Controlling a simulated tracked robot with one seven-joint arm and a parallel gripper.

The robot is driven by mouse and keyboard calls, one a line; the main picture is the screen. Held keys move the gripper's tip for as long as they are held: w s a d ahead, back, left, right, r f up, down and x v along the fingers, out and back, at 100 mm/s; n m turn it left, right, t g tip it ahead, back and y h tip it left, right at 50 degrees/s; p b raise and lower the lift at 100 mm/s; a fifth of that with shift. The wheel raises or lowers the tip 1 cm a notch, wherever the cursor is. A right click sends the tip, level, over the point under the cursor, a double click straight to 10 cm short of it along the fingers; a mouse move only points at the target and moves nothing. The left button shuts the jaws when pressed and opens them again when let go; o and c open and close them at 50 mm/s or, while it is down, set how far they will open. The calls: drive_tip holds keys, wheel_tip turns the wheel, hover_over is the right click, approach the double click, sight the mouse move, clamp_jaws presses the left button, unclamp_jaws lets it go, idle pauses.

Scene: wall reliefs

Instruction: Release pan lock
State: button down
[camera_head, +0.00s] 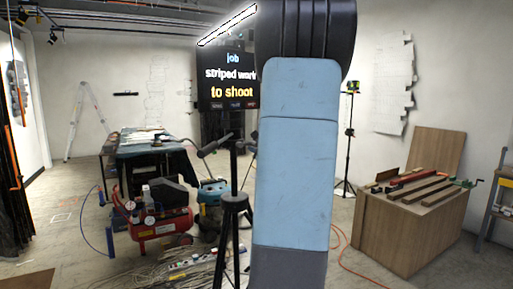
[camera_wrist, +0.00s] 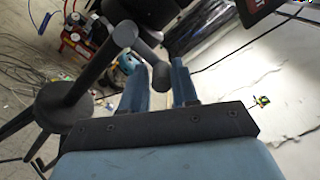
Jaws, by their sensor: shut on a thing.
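A black tripod (camera_head: 235,203) stands at the middle of the head view, partly behind my blue arm, with a dark handle (camera_head: 215,145) reaching left from its top. In the wrist view the tripod's dark head and column (camera_wrist: 75,93) fill the left side. A short dark lever with a rounded end (camera_wrist: 161,76), which looks like the pan lock, reaches in between my fingers. My gripper (camera_wrist: 160,68) has its two blue fingers on either side of this rounded end and is shut on it. In the head view my gripper is hidden by the arm.
A screen with text (camera_head: 228,82) stands behind the tripod. A red compressor (camera_head: 155,222) and loose cables (camera_head: 205,265) lie to the left on the floor. A wooden workbench (camera_head: 405,230) stands right, with a thin stand (camera_head: 348,145) near it.

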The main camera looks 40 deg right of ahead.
drive_tip(key=c, duration=1.1)
unclamp_jaws()
drive_tip(key=shift+r, duration=0.35)
drive_tip(key=shift+o, duration=0.4)
drive_tip(key=shift+f, duration=0.1)
drive_tip(key=v, duration=1.3)
drive_tip(key=shift+s, duration=0.35)
drive_tip(key=shift+f, duration=0.15)
